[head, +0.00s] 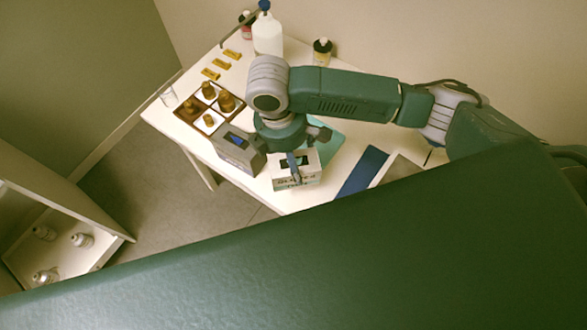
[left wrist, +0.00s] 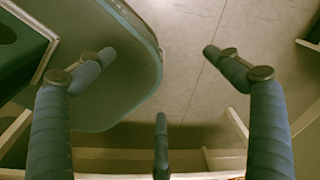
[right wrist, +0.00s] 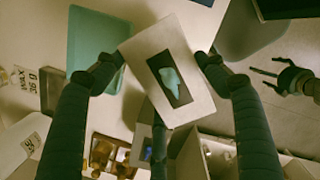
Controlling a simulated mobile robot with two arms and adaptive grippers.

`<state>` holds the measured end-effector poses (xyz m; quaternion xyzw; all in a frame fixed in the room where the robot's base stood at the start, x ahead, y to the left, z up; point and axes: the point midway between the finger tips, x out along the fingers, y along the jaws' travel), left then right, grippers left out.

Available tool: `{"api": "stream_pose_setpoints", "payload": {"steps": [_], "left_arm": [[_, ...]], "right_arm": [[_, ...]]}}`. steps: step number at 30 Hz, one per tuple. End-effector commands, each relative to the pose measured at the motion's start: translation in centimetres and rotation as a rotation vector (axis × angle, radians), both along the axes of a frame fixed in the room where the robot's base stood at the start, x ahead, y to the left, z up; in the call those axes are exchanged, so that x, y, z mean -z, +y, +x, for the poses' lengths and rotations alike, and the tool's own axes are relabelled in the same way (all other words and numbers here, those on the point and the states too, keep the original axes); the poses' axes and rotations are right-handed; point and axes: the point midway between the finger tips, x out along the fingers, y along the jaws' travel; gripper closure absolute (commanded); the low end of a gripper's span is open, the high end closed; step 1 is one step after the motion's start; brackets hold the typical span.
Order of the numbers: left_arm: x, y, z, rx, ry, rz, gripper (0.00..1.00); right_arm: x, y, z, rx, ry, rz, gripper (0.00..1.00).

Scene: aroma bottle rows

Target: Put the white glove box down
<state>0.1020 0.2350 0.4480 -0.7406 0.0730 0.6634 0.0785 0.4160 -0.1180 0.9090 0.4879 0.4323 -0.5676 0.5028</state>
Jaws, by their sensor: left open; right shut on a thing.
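The white glove box (head: 289,184) has a dark top opening and printed lettering on its side. It is near the table's front edge in the head view. In the right wrist view the white glove box (right wrist: 143,47) shows a teal glove in its opening. My right gripper (right wrist: 158,64) is shut on it, with fingers on both sides. Whether its underside touches the table is hidden. My left gripper (left wrist: 160,60) is open and empty above the floor; its fingers also show at the right of the right wrist view.
A grey box (head: 230,154) with a blue opening stands just left of the white one. A wooden tray (head: 184,117) of brown bottles lies beyond it. A teal mat (head: 331,143) and a dark blue pad (head: 362,172) lie to the right. A white bottle (head: 267,37) stands at the back.

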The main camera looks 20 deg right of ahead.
Motion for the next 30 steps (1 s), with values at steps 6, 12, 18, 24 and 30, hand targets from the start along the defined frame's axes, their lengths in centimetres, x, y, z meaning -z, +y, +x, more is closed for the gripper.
{"api": "stream_pose_setpoints", "payload": {"steps": [6, 12, 18, 24, 30], "left_arm": [[-0.4, 0.0, 0.2, 0.0, -0.001, 0.0, 0.1], [-0.6, 0.1, -1.3, 0.001, 0.019, 0.002, 0.1], [-0.7, 0.1, -1.9, 0.001, 0.027, 0.002, 0.1], [-0.7, 0.0, -1.7, 0.001, 0.025, 0.002, 0.1], [-0.7, -0.1, -1.2, 0.001, 0.018, 0.0, 0.1]], "right_arm": [[2.9, 0.0, 0.0, 0.0, -0.001, 0.0, 0.62], [5.3, -0.1, 0.0, 0.002, 0.001, -0.002, 0.62], [7.4, 0.0, 0.0, 0.001, -0.001, -0.001, 0.62], [7.4, 0.0, 0.1, 0.001, -0.002, 0.001, 0.62], [7.7, 0.0, 0.0, 0.001, -0.001, 0.001, 0.2]]}}
